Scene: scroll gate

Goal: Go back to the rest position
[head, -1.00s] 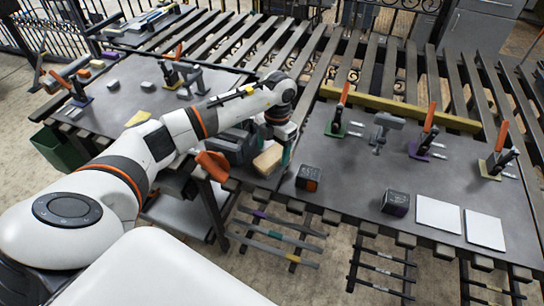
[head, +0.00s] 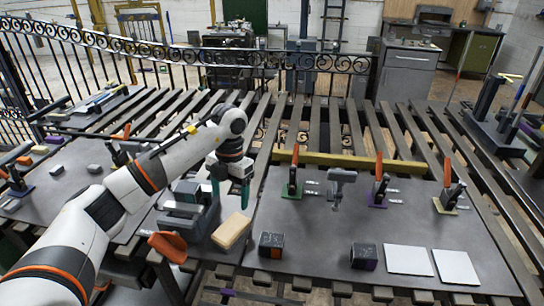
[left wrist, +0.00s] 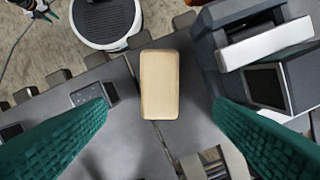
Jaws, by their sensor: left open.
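My left gripper (head: 231,190) is open and empty, with green fingers pointing down, in the head view. It hangs above the bench beside a grey vise (head: 188,212) and a tan wooden block (head: 231,231). In the left wrist view, the open fingers (left wrist: 160,106) stand wide on either side of the wooden block (left wrist: 159,70), which lies below and apart from them. The vise (left wrist: 262,60) is at the right there. My right gripper is outside the head view; a small hand-like part with a green tip shows at the left wrist view's top left corner, too small to read.
Dark cubes (head: 271,245) (head: 364,256) and white plates (head: 408,260) lie along the bench's near edge. Upright clamps with orange handles (head: 447,192) stand farther back. A yellow bar (head: 350,162) borders the slatted rack behind.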

